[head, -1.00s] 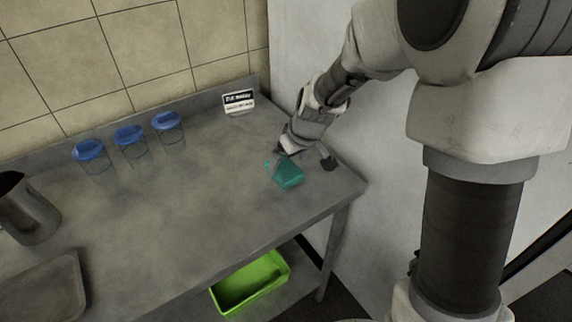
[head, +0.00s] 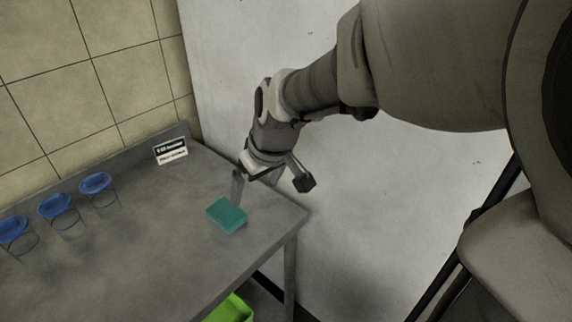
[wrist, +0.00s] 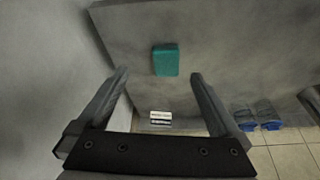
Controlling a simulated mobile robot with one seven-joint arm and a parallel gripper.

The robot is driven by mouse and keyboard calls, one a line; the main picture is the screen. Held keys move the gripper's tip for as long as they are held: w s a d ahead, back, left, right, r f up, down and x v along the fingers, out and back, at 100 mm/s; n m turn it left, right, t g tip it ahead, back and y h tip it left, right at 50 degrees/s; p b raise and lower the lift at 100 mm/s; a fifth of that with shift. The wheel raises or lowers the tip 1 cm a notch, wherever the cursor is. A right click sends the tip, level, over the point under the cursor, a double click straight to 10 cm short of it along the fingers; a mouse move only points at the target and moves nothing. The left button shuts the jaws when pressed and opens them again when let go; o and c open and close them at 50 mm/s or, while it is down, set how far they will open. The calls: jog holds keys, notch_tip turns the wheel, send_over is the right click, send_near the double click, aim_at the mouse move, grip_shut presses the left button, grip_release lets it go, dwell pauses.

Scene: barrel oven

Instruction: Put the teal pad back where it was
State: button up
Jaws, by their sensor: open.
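The teal pad (head: 227,215) lies flat on the grey metal table (head: 165,260), near its right end. It also shows in the wrist view (wrist: 166,60), beyond my fingertips and roughly between them. My gripper (head: 268,188) is open and empty, raised above the table behind and to the right of the pad. In the wrist view its two fingers (wrist: 157,78) are spread wide, with nothing between them. The pad is apart from both fingers.
A small black-and-white sign (head: 171,151) stands at the table's back edge. Several blue-lidded clear jars (head: 58,207) stand to the left. A green bin (head: 232,309) sits on the lower shelf. A pale wall (head: 300,160) rises behind my gripper.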

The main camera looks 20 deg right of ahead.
jog(key=s+d+r+m+h, duration=0.1)
jog(key=s+d+r+m, duration=0.1)
jog(key=s, duration=0.5)
jog(key=s+d+r+m+t+h, duration=0.1)
jog(key=s+d+r+m, duration=0.2)
jog(key=s, duration=0.5)
jog(key=shift+d+r+t, duration=0.3)
jog(key=shift+d+r, duration=0.35)
jog(key=shift+d, duration=0.45)
